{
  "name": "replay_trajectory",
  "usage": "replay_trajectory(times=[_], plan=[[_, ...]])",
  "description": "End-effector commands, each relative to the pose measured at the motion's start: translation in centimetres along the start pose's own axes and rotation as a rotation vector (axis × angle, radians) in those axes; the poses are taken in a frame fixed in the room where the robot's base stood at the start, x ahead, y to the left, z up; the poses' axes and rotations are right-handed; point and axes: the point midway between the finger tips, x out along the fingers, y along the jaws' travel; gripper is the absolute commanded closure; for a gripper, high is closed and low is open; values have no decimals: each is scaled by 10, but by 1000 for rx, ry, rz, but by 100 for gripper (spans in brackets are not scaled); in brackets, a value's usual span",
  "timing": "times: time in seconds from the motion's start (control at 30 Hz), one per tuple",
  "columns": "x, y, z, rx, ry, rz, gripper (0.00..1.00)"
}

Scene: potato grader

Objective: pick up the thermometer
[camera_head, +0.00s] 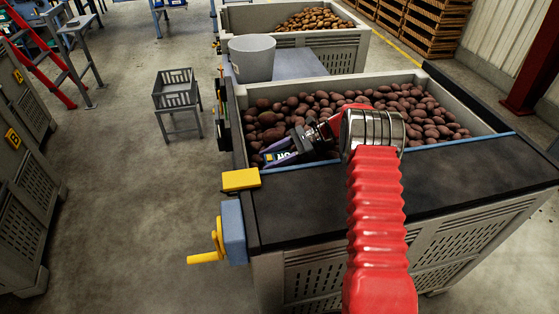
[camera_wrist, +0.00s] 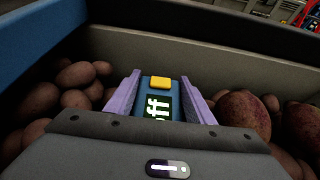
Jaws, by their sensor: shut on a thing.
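The thermometer (camera_wrist: 160,101) is a small blue device with a yellow button and a dark display with pale characters. In the wrist view it sits between the two purple fingers of my gripper (camera_wrist: 162,98). The gripper is shut on it, one finger at each side. In the head view the gripper (camera_head: 281,154) is at the near left corner of the potato crate, and the blue and green of the thermometer (camera_head: 280,157) show between its fingers. The thermometer's lower end is hidden in the wrist view. I cannot tell whether it touches the potatoes.
The crate (camera_head: 455,92) is full of dark red potatoes (camera_head: 425,115). A black belt (camera_head: 450,178) with a blue edge runs along its near side. A yellow block (camera_head: 241,180) and a yellow crank (camera_head: 206,257) are at the left corner. A grey bucket (camera_head: 252,58) stands behind.

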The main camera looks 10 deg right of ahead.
Motion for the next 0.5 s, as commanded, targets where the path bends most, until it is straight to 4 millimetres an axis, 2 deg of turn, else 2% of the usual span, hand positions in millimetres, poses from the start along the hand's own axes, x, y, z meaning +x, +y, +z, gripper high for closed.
replay_trajectory(times=[0.27,0.5], plan=[[-3,0,8,-2,0,-1,77],[-16,0,39,-4,1,-1,77]])
